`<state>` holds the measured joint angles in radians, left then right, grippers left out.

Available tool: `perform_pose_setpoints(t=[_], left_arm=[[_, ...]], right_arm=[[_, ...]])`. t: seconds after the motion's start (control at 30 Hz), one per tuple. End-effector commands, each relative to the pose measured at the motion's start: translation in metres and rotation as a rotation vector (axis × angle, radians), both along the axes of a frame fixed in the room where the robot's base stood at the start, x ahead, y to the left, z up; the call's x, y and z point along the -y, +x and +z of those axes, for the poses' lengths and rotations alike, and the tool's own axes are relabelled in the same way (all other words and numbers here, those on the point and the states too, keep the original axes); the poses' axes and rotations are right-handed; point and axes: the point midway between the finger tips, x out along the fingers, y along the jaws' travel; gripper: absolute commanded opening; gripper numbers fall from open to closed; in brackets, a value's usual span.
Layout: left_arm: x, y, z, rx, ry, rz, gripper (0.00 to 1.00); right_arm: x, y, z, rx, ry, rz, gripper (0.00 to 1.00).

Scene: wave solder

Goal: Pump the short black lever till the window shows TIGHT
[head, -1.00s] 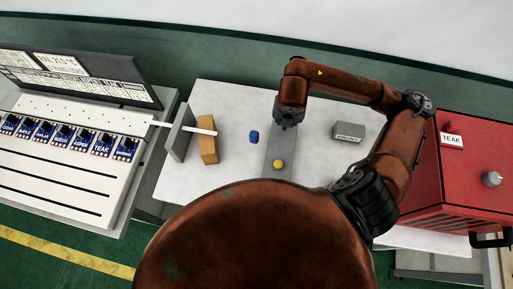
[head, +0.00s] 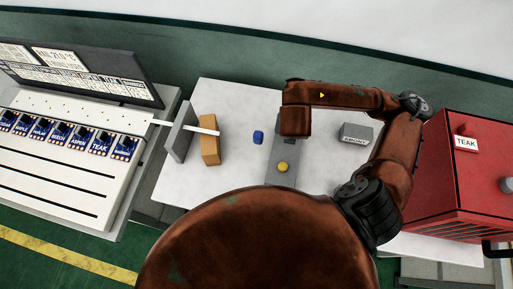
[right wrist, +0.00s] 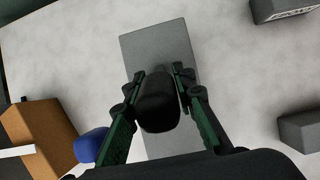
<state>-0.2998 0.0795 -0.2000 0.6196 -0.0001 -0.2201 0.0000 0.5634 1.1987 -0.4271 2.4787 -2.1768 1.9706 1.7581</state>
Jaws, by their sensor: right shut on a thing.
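The short black lever (right wrist: 158,112) shows in the right wrist view as a rounded dark grip above a grey plate (right wrist: 155,45). My right gripper (right wrist: 160,88) is shut on it, with a green-and-black finger on each side. In the head view my right wrist covers the gripper and the lever, over the grey plate (head: 276,167). I cannot make out a window that reads TIGHT. My left gripper is not in view.
A blue piece (head: 258,137) and an orange-brown block (head: 210,140) lie left of the plate. A grey labelled block (head: 357,133) is to the right, beside a red cabinet (head: 455,185) with a TEAK label. White table is bare between them.

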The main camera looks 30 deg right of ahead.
Motion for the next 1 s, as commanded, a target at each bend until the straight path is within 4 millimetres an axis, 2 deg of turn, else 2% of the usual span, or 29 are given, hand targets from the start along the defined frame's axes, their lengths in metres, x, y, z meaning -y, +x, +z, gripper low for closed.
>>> perform_pose_setpoints(t=[0.63,0.8,1.0], left_arm=[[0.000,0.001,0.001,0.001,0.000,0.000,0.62],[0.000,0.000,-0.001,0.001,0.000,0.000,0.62],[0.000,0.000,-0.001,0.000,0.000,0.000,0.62]], right_arm=[[0.001,0.002,0.003,0.006,-0.002,-0.001,0.00],[0.015,0.016,0.006,-0.120,0.102,-0.012,0.00],[0.017,0.020,0.007,-0.160,0.138,-0.002,0.00]])
